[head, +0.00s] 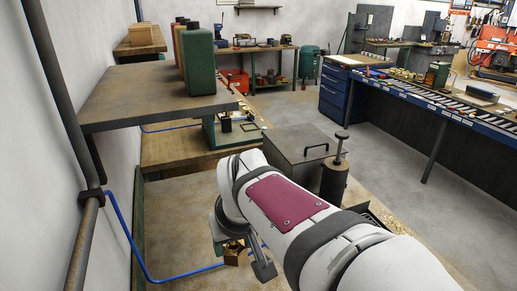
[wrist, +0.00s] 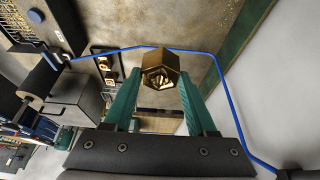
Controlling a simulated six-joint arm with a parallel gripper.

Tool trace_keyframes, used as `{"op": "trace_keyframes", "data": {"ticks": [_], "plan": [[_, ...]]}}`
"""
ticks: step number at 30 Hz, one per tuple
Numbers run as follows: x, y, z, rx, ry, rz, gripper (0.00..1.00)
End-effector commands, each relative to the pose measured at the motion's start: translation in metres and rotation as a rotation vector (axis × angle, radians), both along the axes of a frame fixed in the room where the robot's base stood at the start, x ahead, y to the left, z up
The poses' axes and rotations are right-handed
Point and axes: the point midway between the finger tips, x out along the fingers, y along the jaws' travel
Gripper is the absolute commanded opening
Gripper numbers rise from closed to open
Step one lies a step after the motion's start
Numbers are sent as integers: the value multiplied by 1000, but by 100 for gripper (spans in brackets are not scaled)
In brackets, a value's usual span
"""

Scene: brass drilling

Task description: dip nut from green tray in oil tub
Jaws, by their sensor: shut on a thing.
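A brass hex nut (wrist: 160,66) with an open bore sits between the tips of my gripper's green fingers (wrist: 158,84) in the wrist view. My gripper is shut on it. In the head view the nut (head: 235,255) shows below the arm, near the front of the brown bench, and my gripper (head: 240,250) is partly hidden by the arm. The nut appears held above the bench top; the gap is hard to judge. I cannot clearly make out the green tray. A dark open tray (head: 380,214) lies partly behind the arm; I cannot tell whether it is the oil tub.
A grey lidded box (head: 300,152) with a handle and a dark plunger can (head: 334,178) stand behind the arm. A blue hose (head: 150,275) crosses the bench. A raised shelf (head: 130,95) with green and other canisters (head: 200,62) is at left, near the wall.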

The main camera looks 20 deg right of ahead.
Motion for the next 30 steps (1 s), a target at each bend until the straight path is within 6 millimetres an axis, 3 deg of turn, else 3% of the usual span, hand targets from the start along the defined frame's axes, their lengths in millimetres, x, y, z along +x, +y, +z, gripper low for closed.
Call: {"op": "trace_keyframes", "data": {"ticks": [17, 30], "plan": [[0, 1, 2, 1, -2, 1, 0], [0, 0, 40, 1, -2, 0, 0]]}}
